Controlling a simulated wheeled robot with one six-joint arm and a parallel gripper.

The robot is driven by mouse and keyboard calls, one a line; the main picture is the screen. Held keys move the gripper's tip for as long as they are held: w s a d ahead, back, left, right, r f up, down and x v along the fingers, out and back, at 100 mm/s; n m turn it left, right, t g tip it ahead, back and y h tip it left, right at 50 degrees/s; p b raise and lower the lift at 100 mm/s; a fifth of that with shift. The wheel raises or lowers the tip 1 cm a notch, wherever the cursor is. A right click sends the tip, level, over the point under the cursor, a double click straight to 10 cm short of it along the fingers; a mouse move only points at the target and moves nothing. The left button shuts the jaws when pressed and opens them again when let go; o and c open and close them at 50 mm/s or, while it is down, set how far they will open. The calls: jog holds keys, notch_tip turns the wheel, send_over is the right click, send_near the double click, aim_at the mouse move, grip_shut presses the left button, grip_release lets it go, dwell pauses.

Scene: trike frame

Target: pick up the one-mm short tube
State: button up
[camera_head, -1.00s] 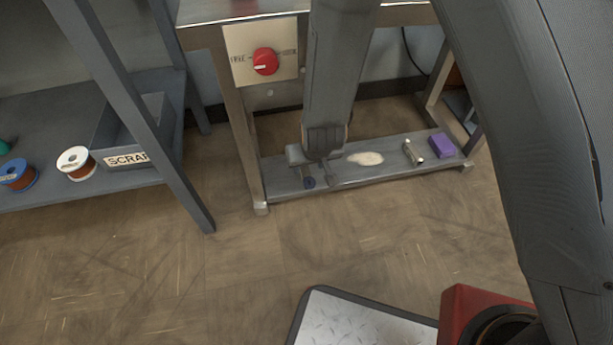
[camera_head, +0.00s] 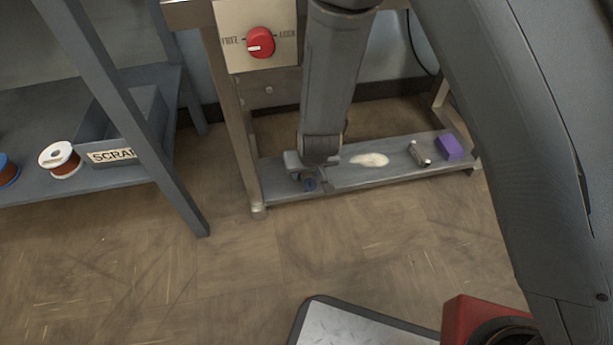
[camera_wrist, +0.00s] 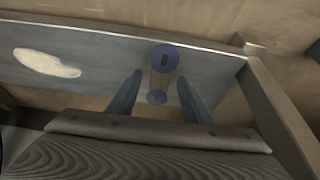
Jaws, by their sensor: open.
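A short tube with blue round ends lies on the low grey shelf (camera_head: 345,182) of the metal stand. In the wrist view the tube (camera_wrist: 164,57) has a dark mark on its far blue end, and its pale middle runs between my fingers. My gripper (camera_head: 308,180) is low over the shelf's left end. In the wrist view my gripper (camera_wrist: 160,80) is open, one finger on each side of the tube, with gaps visible.
A pale patch (camera_head: 370,160), a silver tube-like piece (camera_head: 420,154) and a purple block (camera_head: 449,147) are to the right on the shelf. The stand's left leg (camera_head: 236,130) is close to my gripper. A scrap bin (camera_head: 125,140) and spools (camera_head: 60,160) are on the left rack.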

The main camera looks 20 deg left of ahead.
jog(key=shift+f, duration=0.25)
dwell(0.6)
grip_shut()
jog(key=shift+r, duration=0.15)
